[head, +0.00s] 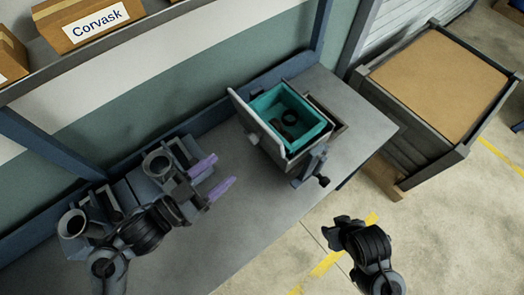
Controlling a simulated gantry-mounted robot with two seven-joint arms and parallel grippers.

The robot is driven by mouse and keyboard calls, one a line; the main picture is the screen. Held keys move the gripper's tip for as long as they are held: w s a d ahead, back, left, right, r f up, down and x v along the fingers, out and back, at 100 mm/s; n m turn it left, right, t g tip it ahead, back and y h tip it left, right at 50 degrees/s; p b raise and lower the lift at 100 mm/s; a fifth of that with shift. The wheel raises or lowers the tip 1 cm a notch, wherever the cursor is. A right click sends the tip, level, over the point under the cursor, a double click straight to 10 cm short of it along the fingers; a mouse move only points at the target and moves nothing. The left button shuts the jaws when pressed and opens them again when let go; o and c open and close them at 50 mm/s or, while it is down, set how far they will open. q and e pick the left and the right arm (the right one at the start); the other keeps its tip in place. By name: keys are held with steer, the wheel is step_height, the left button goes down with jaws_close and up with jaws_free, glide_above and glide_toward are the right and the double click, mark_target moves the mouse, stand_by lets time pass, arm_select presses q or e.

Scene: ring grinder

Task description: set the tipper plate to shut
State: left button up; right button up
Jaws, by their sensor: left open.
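The grinder (310,150) stands on the right part of the grey bench. A teal open box (262,104) sits in it, with a dark ring (289,117) inside. A pale upright plate (241,112) with a light round knob (253,139) stands along the box's left side; I cannot tell for certain whether this is the tipper plate, or its setting. My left gripper (212,179) is open, with purple fingers apart and empty, left of the grinder and clear of it. My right gripper (340,231) is dark, over the floor in front of the bench; its fingers cannot be made out.
A small dark-ended handle (322,181) sticks out at the grinder's front. Grey fixtures (165,160) stand at the bench's left, close to my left arm. A shelf above holds a Corvask carton (95,25). A large crate (440,85) stands right. Bench between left gripper and grinder is clear.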

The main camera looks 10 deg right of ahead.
arm_select(q)
steer(key=w+a+f+b+x, duration=0.1)
steer(key=f+b+x, duration=0.1)
steer(key=x, duration=0.9)
steer(key=shift+w+m+b, duration=0.4)
steer(key=shift+w+b, duration=0.05)
steer(key=shift+b, duration=0.3)
arm_select(e)
steer(key=shift+f, duration=2.65)
arm_select(q)
jaws_close()
arm_select(e)
steer(key=shift+a, duration=0.15)
